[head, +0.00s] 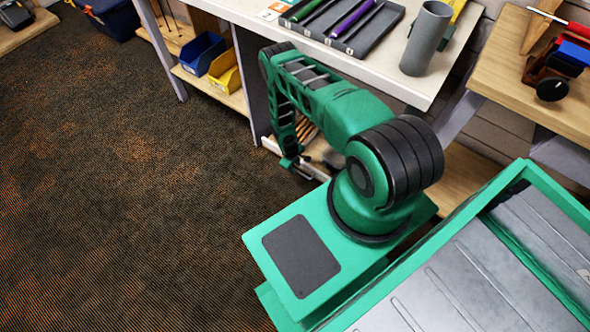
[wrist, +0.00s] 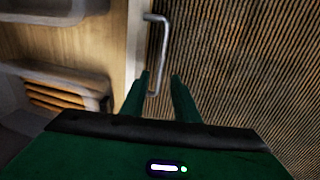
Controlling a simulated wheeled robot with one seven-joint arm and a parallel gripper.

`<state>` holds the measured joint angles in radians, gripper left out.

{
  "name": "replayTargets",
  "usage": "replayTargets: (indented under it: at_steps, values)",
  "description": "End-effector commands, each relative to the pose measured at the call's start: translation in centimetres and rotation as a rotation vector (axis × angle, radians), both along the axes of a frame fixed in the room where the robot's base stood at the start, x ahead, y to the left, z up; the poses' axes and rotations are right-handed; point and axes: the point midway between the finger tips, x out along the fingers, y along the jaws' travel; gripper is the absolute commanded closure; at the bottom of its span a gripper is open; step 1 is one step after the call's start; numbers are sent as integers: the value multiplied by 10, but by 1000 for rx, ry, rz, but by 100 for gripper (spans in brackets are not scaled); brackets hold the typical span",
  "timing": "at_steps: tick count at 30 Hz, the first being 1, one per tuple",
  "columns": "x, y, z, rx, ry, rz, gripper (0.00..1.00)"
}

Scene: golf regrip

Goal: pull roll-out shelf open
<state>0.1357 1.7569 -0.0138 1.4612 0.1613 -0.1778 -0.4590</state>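The roll-out shelf (wrist: 134,45) shows in the wrist view as a pale front edge with a wooden surface to its left. In the head view its pale front (head: 318,172) sits low under the workbench, partly hidden by my arm. A grey bar handle (wrist: 162,50) stands out from the front. My gripper (wrist: 160,77) is open and empty, its two green fingers apart. The handle's lower end appears between the fingertips in the picture; I cannot tell the depth gap or any contact. In the head view my gripper (head: 290,163) is low beside the shelf front.
Grey bins (wrist: 60,88) sit on the shelf, one with brown rods. The workbench (head: 390,75) above holds a tray of grips (head: 345,25) and a grey cup (head: 426,40). Blue (head: 203,52) and yellow (head: 225,72) bins stand left. The carpet (head: 120,190) in front is clear.

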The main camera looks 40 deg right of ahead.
Motion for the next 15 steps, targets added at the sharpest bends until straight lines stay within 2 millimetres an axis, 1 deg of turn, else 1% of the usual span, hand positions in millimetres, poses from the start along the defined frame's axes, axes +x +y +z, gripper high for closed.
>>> replayTargets:
  at_steps: [1,6,10,15]
  values:
    - [0,-2,-8,0,0,-2,72]
    - [1,-6,-25,0,0,-2,72]
    - [2,-7,-32,0,0,-2,72]
    - [2,-8,-34,0,0,-2,72]
